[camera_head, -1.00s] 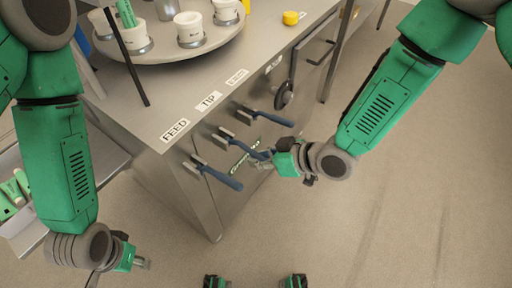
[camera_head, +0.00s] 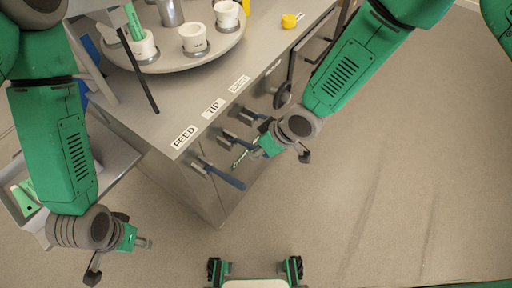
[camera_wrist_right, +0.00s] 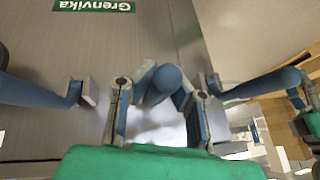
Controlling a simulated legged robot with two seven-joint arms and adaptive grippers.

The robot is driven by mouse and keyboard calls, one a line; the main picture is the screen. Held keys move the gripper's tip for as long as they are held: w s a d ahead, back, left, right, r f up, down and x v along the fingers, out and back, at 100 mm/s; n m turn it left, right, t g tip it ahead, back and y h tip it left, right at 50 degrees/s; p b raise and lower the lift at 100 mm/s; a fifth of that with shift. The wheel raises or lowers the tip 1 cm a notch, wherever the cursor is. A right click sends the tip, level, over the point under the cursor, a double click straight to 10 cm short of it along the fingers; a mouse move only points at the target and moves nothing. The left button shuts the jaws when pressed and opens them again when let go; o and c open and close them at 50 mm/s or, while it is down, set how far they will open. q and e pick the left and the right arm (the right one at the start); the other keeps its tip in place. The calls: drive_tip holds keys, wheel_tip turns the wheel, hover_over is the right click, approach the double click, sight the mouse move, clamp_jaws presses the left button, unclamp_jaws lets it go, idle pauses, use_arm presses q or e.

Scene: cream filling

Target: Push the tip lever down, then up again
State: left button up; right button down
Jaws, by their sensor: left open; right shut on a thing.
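Three blue-handled levers stick out from the front of the steel machine. The tip lever (camera_head: 234,139) is the middle one, below the TIP label (camera_head: 213,108). My right gripper (camera_head: 254,150) is at its outer end. In the right wrist view the fingers (camera_wrist_right: 165,95) are shut around the tip lever's rounded blue handle (camera_wrist_right: 168,80). Its exact tilt is hard to tell behind the gripper. My left gripper (camera_head: 143,243) is open and empty, low at the left, away from the levers.
The feed lever (camera_head: 222,177) is left of the held one; a third lever (camera_head: 250,117) is close on the right, partly covered by my right arm. A turntable (camera_head: 180,62) with cups stands on top. The floor in front is clear.

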drive_tip(key=shift+w+a+r, duration=0.25)
drive_tip(key=shift+w+r, duration=0.3)
drive_tip(key=shift+w, duration=0.05)
drive_tip(key=c, duration=1.5)
unclamp_jaws()
drive_tip(key=shift+o, duration=0.2)
drive_tip(key=shift+s+f, duration=0.1)
drive_tip(key=shift+s, duration=0.15)
drive_tip(key=v, duration=1.2)
drive_tip(key=shift+s+d+f, duration=0.1)
drive_tip(key=shift+s+f, duration=0.05)
